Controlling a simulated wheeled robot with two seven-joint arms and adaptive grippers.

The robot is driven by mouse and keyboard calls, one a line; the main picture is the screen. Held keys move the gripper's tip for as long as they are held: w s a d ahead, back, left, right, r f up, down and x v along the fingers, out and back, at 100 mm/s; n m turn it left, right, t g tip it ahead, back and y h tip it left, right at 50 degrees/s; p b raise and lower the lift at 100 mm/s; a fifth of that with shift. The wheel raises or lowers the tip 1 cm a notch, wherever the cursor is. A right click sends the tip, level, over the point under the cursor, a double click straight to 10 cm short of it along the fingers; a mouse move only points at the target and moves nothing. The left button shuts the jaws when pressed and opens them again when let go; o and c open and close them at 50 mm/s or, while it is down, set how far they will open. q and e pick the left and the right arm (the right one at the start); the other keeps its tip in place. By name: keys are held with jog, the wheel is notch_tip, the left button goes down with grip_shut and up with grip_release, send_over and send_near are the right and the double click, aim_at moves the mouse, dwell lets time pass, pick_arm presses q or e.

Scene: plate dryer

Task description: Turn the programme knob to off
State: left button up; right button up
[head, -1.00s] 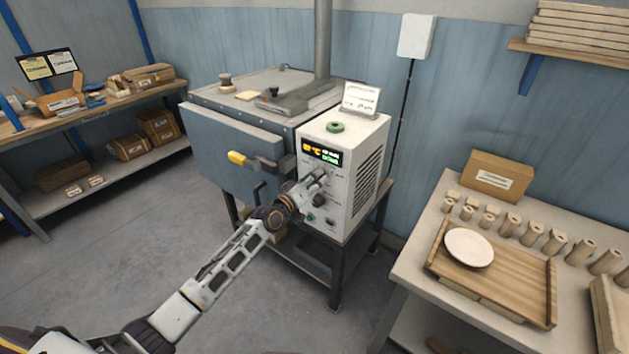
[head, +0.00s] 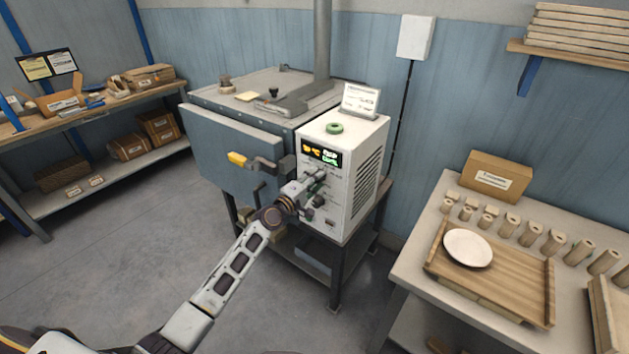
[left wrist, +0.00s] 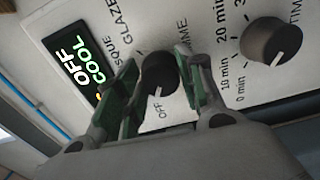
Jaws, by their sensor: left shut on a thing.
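The dark programme knob (left wrist: 158,75) is on the white control box (head: 352,165) of the dryer. In the left wrist view, its pale pointer mark faces the OFF label (left wrist: 158,108). My left gripper (head: 314,184) is at the front panel, and in the left wrist view its two green-padded fingers (left wrist: 160,68) are shut on the knob, one on each side. In the head view the gripper hides the knob. My right gripper is not in view.
A second dark knob (left wrist: 273,45), marked in minutes, sits right of the gripper in the left wrist view. The dryer's door handle (head: 258,163) juts out left of the panel. A table with a plate (head: 468,248) on a wooden tray (head: 520,290) stands at the right.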

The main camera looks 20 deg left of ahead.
pick_arm(q)
jog(key=shift+n, duration=0.3)
jog(key=o, duration=1)
jog(key=shift+o, duration=0.2)
jog(key=v, duration=1.2)
jog(key=shift+m, duration=0.4)
dwell(0.6)
